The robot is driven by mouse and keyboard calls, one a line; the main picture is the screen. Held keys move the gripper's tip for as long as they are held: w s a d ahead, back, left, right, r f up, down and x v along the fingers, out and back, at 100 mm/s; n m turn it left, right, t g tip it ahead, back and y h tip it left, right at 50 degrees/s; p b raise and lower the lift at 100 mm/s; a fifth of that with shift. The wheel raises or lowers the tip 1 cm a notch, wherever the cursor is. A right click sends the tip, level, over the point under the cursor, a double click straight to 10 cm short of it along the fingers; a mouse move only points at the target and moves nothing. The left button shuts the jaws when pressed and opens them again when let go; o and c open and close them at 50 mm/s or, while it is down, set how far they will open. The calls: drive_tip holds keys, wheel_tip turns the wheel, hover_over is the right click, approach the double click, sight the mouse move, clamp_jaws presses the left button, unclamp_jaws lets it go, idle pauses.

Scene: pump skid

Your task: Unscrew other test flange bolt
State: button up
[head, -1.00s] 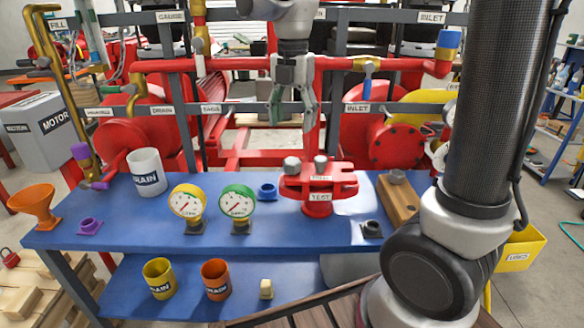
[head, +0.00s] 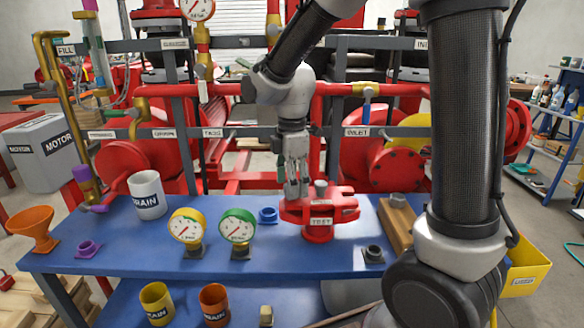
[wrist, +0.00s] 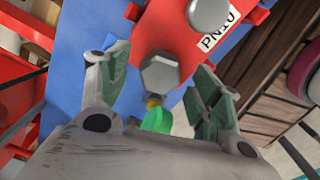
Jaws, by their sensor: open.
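The red test flange (head: 319,228) stands on the blue bench, with a grey bolt (head: 320,187) upright on its top. My gripper (head: 297,192) points down at the left side of the flange, and its fingers hide the other bolt in the head view. In the wrist view that hex bolt head (wrist: 160,73) shows between the two spread green-padded fingers, with gaps on both sides. The second bolt (wrist: 209,12) shows at the top, beside the PN label on the red flange (wrist: 168,25). My gripper is open and holds nothing.
A yellow gauge (head: 187,225) and a green gauge (head: 237,225) stand left of the flange, with a blue fitting (head: 268,215) behind. A wooden block (head: 398,218) and a dark fitting (head: 374,254) sit to the right. Red pipework and labelled rails stand behind the bench.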

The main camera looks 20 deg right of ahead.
drive_tip(key=shift+f, duration=0.9)
drive_tip(key=c, duration=1.1)
drive_tip(key=o, duration=0.4)
drive_tip(key=shift+c, duration=0.2)
drive_tip(key=c, duration=0.4)
drive_tip(key=n, duration=0.5)
drive_tip(key=shift+n, duration=0.4)
drive_tip(key=n, duration=0.9)
